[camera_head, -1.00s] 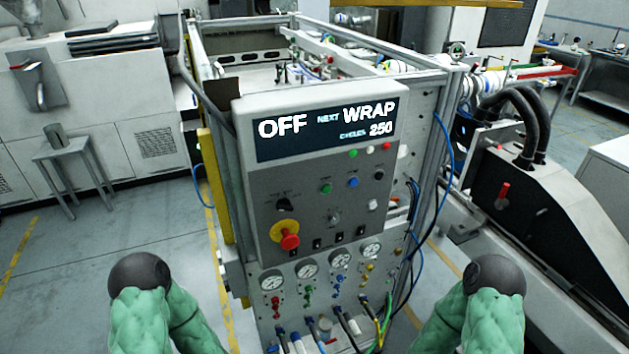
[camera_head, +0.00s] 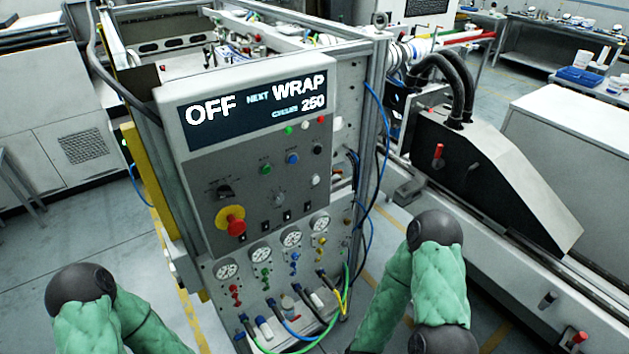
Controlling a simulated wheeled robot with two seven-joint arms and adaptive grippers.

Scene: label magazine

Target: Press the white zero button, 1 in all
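The control panel (camera_head: 200,168) stands in front of me on a metal-framed machine. Its display (camera_head: 256,108) reads OFF, NEXT WRAP, CYCLES 250. A white button (camera_head: 315,180) sits at the panel's lower right, below a black button (camera_head: 317,150). A green button (camera_head: 265,169) and a blue button (camera_head: 292,158) are left of the black one. A red emergency knob on yellow (camera_head: 236,226) is at the lower left. Small indicator lamps (camera_head: 305,125) sit under the display. Both my green-sleeved arms are low in view, apart from the panel. Neither gripper shows.
Gauges (camera_head: 261,252), valves and hoses (camera_head: 345,290) fill the face below the panel. A blue cable (camera_head: 372,140) hangs along the machine's right side. A black and grey housing (camera_head: 490,180) stands at the right. Open floor (camera_head: 80,235) lies at the left.

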